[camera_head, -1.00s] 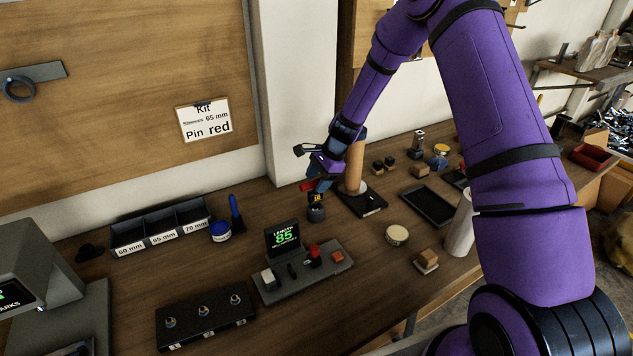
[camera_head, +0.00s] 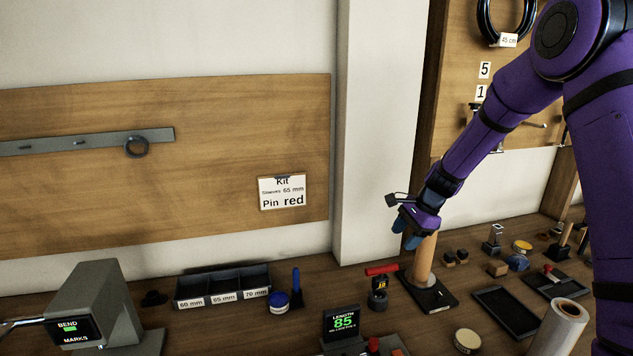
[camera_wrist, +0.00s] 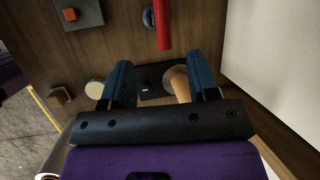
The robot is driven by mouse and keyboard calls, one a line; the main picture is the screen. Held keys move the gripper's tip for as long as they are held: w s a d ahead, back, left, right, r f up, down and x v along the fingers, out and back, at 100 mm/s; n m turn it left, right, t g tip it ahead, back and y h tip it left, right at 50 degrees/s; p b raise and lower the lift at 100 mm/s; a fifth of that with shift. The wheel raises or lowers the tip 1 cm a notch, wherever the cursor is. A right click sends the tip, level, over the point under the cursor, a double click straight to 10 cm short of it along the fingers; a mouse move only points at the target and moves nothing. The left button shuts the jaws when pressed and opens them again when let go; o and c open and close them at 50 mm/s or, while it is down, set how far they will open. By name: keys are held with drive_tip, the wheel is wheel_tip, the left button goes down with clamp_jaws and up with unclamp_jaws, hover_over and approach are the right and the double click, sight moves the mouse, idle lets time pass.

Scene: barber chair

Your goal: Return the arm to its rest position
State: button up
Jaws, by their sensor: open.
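My purple arm reaches in from the right in the head view. My gripper (camera_head: 408,236) hangs in the air above the bench, in front of a wooden post on a dark base (camera_head: 437,296). Its blue fingers also show in the wrist view (camera_wrist: 160,85), spread apart with nothing held between them. A small dark device with a red handle (camera_head: 381,270) stands on the bench below and left of the gripper, apart from it. The red handle also shows in the wrist view (camera_wrist: 163,24), beyond the fingers.
The length gauge (camera_head: 343,322) reads 85. A sleeve tray (camera_head: 222,297) and blue-lidded pot (camera_head: 279,301) stand to its left. A black tray (camera_head: 507,314), a white roll (camera_head: 558,330) and a round disc (camera_head: 467,341) crowd the right. Air before the wall is clear.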

drive_tip(key=s+r+n+t+h, duration=0.2)
drive_tip(key=s+r+n, duration=0.5)
drive_tip(key=s+r, duration=1.1)
drive_tip(key=s+d+r+n+t+h, duration=0.1)
drive_tip(key=s+r+n, duration=0.2)
drive_tip(key=s, duration=0.7)
drive_tip(key=s+d+r+n+t+h, duration=0.1)
drive_tip(key=s+r+n, duration=0.3)
drive_tip(key=s, duration=0.6)
drive_tip(key=shift+n+h, duration=0.3)
drive_tip(key=shift+s+d, duration=0.1)
